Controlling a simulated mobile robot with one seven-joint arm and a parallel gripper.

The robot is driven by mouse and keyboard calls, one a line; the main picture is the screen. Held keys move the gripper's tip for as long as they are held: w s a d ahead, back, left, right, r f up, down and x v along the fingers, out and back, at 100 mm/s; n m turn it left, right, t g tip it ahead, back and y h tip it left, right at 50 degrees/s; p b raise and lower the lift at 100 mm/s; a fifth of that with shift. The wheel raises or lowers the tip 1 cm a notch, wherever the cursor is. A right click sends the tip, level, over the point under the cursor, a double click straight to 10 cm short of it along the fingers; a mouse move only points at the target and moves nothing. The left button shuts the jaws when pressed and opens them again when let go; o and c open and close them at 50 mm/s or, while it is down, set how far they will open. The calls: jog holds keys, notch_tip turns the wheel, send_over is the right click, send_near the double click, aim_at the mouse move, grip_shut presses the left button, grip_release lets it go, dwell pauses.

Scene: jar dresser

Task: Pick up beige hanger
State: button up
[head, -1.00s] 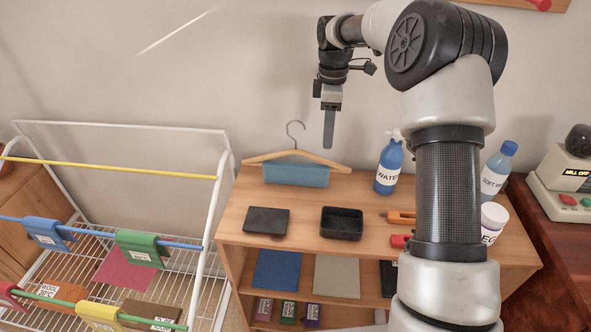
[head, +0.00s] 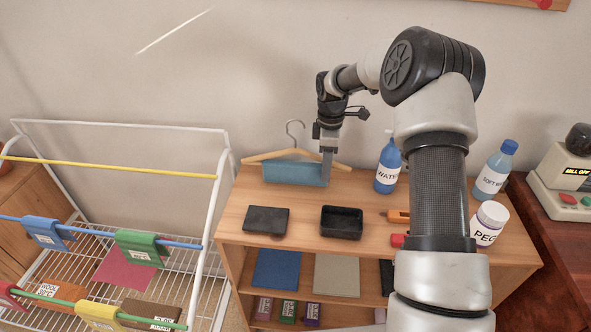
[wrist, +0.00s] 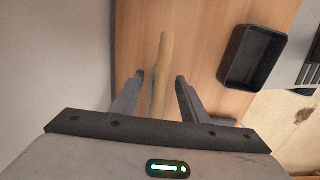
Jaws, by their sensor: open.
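The beige hanger (head: 262,156) stands at the back of the dresser top in the head view. It has a metal hook and a blue cloth (head: 290,172) on it. My gripper (head: 327,178) points down at the hanger's right arm. In the wrist view the hanger's wooden arm (wrist: 163,62) runs up between the two open fingers of my gripper (wrist: 153,92). The fingers stand on either side of it with gaps.
The dresser top (head: 240,208) holds a black flat block (head: 266,220), a black open tray (head: 341,222), a blue WATER bottle (head: 388,167), another blue bottle (head: 495,170) and a white PEG jar (head: 489,223). A white drying rack (head: 215,190) stands at left. The wall is close behind the hanger.

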jog(key=shift+c, duration=0.2)
grip_shut()
jog(key=shift+r, duration=0.15)
